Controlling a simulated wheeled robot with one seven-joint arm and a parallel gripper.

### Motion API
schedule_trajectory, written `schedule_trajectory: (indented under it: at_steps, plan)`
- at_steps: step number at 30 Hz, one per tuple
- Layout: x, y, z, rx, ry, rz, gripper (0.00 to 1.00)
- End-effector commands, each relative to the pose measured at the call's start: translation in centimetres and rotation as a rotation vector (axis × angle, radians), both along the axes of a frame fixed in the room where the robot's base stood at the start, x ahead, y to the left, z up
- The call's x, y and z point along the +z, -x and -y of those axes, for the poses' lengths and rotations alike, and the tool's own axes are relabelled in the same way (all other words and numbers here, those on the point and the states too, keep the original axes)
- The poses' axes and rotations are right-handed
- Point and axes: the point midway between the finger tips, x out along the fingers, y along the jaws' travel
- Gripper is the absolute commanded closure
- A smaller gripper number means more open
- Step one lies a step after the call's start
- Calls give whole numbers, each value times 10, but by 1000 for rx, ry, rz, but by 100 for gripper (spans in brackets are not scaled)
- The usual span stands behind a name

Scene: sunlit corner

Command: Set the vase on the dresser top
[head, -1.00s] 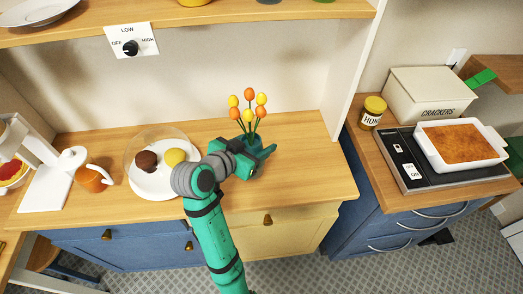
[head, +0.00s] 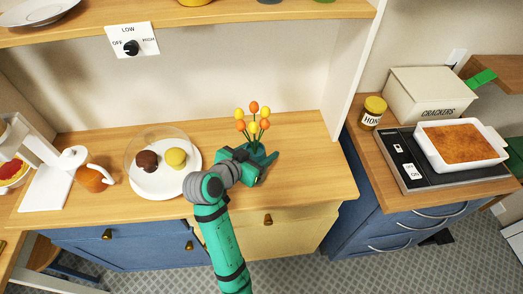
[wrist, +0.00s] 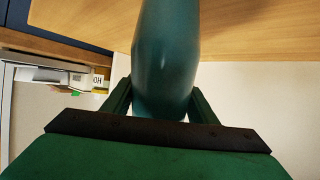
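The dark teal vase (wrist: 166,62) fills the upper middle of the wrist view, with a finger of my gripper (wrist: 161,102) against each side of it. In the head view my gripper (head: 258,157) is over the right part of the wooden dresser top (head: 308,178) and mostly hides the vase. Orange and yellow flowers (head: 253,122) on dark stems rise above the gripper, nearly upright. My gripper is shut on the vase. Whether the vase's base touches the wood is hidden.
A white plate (head: 150,188) with a brown and a yellow item under a clear dome stands just left of the gripper. An orange mug (head: 93,178) is farther left. A white side panel (head: 352,75) rises at the right. The front right of the top is clear.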

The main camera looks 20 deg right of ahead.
Motion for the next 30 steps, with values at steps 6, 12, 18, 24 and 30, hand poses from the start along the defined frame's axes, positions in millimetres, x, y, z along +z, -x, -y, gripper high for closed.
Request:
schedule_trajectory:
  at_steps: [6,12,18,24,30]
  plan:
    - [0,0,0,0,0,-1,29]
    - [2,0,0,0,0,0,29]
    - [12,10,-18,4,0,1,29]
    - [29,29,-49,4,0,1,29]
    - [45,46,-75,3,0,2,29]
